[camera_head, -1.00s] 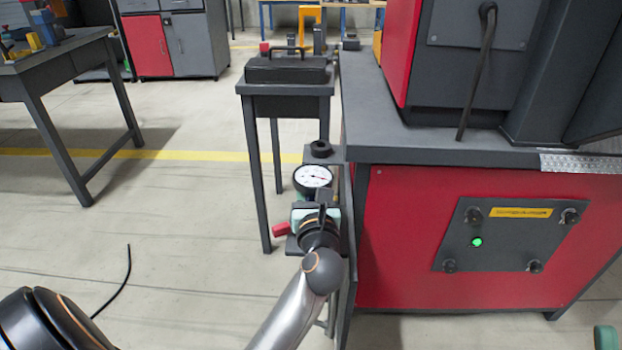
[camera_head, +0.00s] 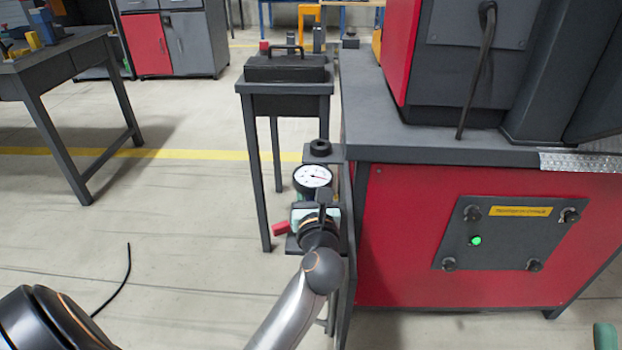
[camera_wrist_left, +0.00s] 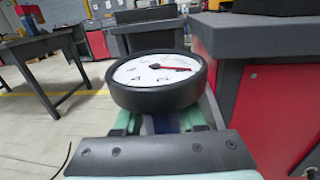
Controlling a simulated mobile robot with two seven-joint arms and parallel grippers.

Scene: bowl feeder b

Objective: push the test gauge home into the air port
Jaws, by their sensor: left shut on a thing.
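The test gauge (camera_head: 312,177) is a round dial with a white face, black rim and red needle. It stands beside the left side of the red bench. In the left wrist view the gauge (camera_wrist_left: 158,80) fills the middle, facing up and tilted towards the camera. My left gripper (camera_head: 314,203) is shut on the gauge, gripping below the dial; its pale green fingers also show in the left wrist view (camera_wrist_left: 165,122). The gauge's lower end and the air port mouth are hidden, so I cannot tell how they meet. My right gripper is out of view.
A red handle (camera_head: 281,229) sticks out just left of my wrist. A black ring on a bracket (camera_head: 320,148) lies just beyond the gauge. The red bench (camera_head: 400,250) is close on the right. A small table with a black case (camera_head: 287,68) stands behind. Open floor lies left.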

